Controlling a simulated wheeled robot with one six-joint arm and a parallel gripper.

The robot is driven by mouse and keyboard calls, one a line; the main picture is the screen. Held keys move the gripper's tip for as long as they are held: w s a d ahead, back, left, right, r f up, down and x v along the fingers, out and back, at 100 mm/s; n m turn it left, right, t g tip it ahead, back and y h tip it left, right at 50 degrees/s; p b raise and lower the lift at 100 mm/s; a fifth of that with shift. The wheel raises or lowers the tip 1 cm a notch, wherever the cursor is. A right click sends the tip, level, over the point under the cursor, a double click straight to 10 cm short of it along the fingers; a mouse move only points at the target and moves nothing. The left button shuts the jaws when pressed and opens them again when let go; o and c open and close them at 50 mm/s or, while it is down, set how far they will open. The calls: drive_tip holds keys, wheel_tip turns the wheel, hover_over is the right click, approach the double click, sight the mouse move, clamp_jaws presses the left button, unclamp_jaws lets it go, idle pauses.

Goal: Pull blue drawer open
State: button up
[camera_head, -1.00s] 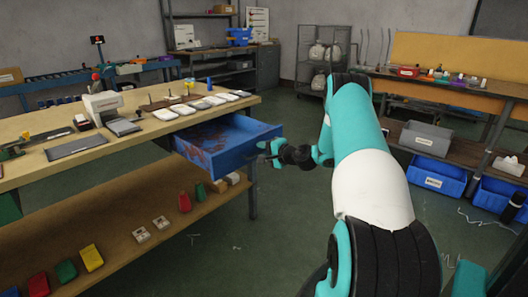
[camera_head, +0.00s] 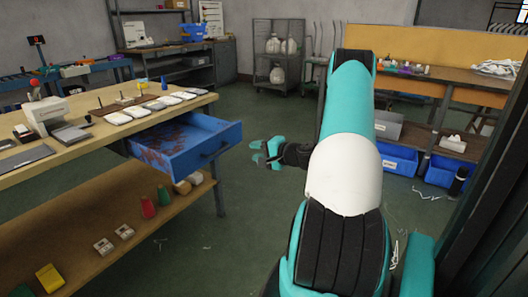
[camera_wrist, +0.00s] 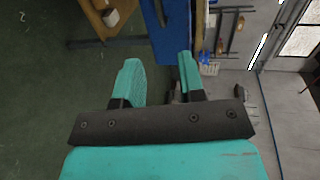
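The blue drawer (camera_head: 208,148) is pulled well out from under the wooden workbench top (camera_head: 70,150) in the head view. The blue drawer (camera_wrist: 170,32) shows beyond the fingertips there.
White flat items (camera_head: 133,113) lie along the bench top. Red and green blocks (camera_head: 148,207) stand on the lower shelf. A wire rack (camera_head: 278,50) and a second bench with blue bins (camera_head: 398,158) stand behind. A dark post is close at right. Floor around the gripper is clear.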

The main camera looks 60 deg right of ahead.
drive_tip(key=v, duration=0.2)
drive_tip(key=shift+s, duration=0.25)
idle(0.4)
